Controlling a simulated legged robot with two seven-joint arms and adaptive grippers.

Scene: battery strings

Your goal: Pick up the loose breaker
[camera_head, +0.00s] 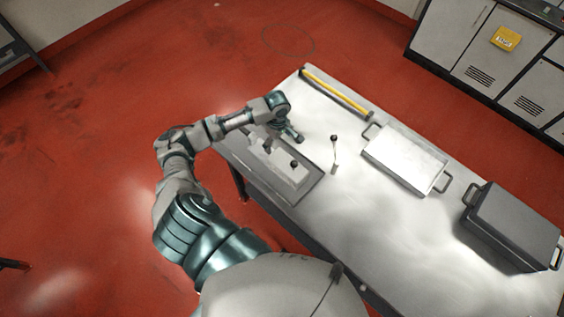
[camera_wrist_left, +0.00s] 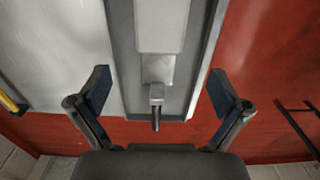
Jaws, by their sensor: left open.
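My left gripper (camera_head: 294,136) is over the left part of the table. In the left wrist view my left gripper (camera_wrist_left: 160,97) is open, its two dark fingers apart with nothing gripped. Between and beyond them is a small grey block with a dark-tipped toggle (camera_wrist_left: 156,108), in line with a larger pale block (camera_wrist_left: 160,25). Both are on a grey tray (camera_wrist_left: 125,50). In the head view the pale block (camera_head: 278,168) and a black knob (camera_head: 294,163) show on this tray (camera_head: 305,192). I cannot tell for certain which part is the loose breaker. My right gripper is not in view.
A thin upright lever with a black knob (camera_head: 334,138) stands right of the tray. A yellow bar (camera_head: 336,92) lies along the far edge. A white handled tray (camera_head: 405,157) and a dark grey case (camera_head: 513,226) are farther right on the table (camera_head: 370,225).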

